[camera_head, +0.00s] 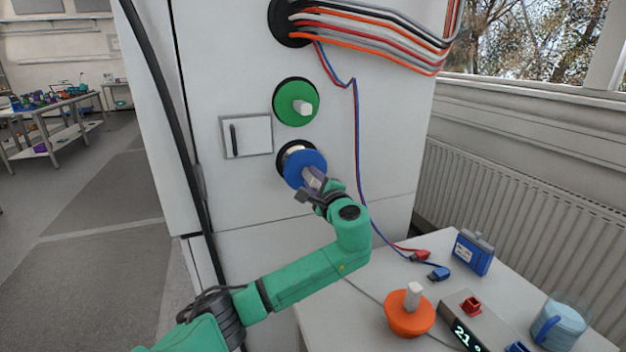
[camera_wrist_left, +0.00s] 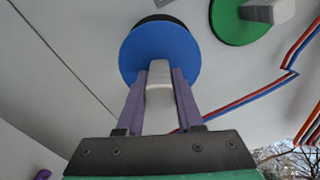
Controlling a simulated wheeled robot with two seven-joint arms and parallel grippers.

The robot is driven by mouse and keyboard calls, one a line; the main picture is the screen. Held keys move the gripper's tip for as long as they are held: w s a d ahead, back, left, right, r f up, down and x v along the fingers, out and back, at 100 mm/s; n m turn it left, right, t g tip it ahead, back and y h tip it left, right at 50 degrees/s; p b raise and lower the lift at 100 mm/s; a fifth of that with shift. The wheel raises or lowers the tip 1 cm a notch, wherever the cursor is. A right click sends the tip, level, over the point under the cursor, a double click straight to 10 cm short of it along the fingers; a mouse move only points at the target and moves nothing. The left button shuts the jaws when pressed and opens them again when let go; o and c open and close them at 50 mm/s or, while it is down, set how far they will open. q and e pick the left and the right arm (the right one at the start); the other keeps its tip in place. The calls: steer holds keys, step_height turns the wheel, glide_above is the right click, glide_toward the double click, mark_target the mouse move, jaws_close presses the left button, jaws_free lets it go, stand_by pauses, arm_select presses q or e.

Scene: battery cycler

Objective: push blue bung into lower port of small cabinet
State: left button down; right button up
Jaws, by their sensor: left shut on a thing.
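The blue bung (camera_head: 303,168) is at the lower port (camera_head: 284,160) of the white cabinet (camera_head: 240,190). In the head view part of the port's dark rim and a pale edge show behind the bung's upper left, so it does not look flush. My left gripper (camera_head: 318,184) is shut on the bung's pale handle. In the left wrist view the blue disc (camera_wrist_left: 155,50) faces me, with the handle (camera_wrist_left: 160,88) between the purple fingers (camera_wrist_left: 158,98). A dark rim shows above the disc. How deep the bung sits is hidden. My right gripper is not in view.
A green bung (camera_head: 297,102) fills the upper port. A small latch panel (camera_head: 246,136) is to the left. Red and blue wires (camera_head: 357,150) hang right of the ports. An orange bung (camera_head: 408,312), a blue box (camera_head: 473,252) and a jug (camera_head: 558,325) stand on the table.

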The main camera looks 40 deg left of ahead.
mark_target(317, 183)
arm_select(q)
steer(key=shift+x, duration=0.95)
steer(key=shift+r, duration=0.15)
stand_by(0.9)
steer(key=shift+x, duration=2.45)
stand_by(1.0)
steer(key=c, duration=0.7)
jaws_free()
steer(key=shift+o, duration=1.1)
steer(key=shift+d, duration=0.15)
steer(key=o, duration=0.5)
steer(key=shift+p+v, duration=1.5)
steer(key=shift+v, duration=4.05)
